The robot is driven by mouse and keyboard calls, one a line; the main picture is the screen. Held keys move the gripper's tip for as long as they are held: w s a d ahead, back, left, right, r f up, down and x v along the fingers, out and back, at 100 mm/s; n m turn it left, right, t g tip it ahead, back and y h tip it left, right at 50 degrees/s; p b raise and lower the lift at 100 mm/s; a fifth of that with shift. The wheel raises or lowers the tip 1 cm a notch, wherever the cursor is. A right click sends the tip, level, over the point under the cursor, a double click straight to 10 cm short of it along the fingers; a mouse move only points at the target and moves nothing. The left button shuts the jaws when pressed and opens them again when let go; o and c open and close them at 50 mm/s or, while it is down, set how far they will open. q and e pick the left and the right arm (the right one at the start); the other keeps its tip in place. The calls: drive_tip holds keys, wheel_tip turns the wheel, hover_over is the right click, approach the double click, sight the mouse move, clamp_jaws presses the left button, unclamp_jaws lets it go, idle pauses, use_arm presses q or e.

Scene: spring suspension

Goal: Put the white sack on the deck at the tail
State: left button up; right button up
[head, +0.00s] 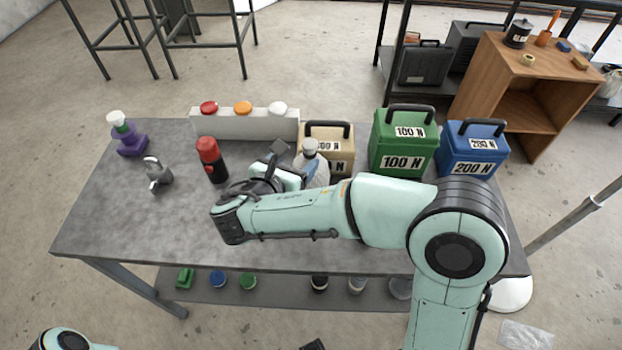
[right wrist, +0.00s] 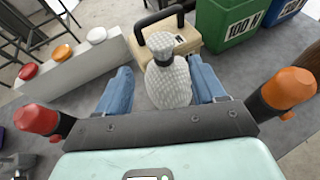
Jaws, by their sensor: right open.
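The white sack (right wrist: 168,82) with a dark tie and pale top stands upright on the grey table, in front of the beige 200 N box. In the head view the sack (head: 312,163) is partly covered by my right gripper. My right gripper (right wrist: 160,90) is open, its blue fingers on either side of the sack, with narrow gaps visible. In the head view my right gripper (head: 298,168) is partly hidden by its arm. I cannot pick out the deck at the tail.
Green (head: 402,145) and blue (head: 474,150) weight boxes stand right of the beige box (head: 340,160). A rail with red, orange and white knobs (head: 245,125) is behind. A red-capped black bottle (head: 211,160) stands left of my gripper. The table's left front (head: 120,225) is clear.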

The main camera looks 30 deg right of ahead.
sight(313, 143)
drive_tip(key=x, duration=0.3)
drive_tip(key=shift+d, duration=0.2)
drive_tip(key=shift+d+r+x, duration=0.1)
drive_tip(key=shift+r+x, duration=0.05)
drive_tip(key=shift+x, duration=0.75)
drive_tip(key=shift+d+r+x, duration=0.1)
drive_tip(key=shift+r+x, duration=0.05)
drive_tip(key=shift+x, duration=0.8)
drive_tip(key=shift+r+x, duration=0.15)
drive_tip(key=shift+x, duration=0.75)
clamp_jaws()
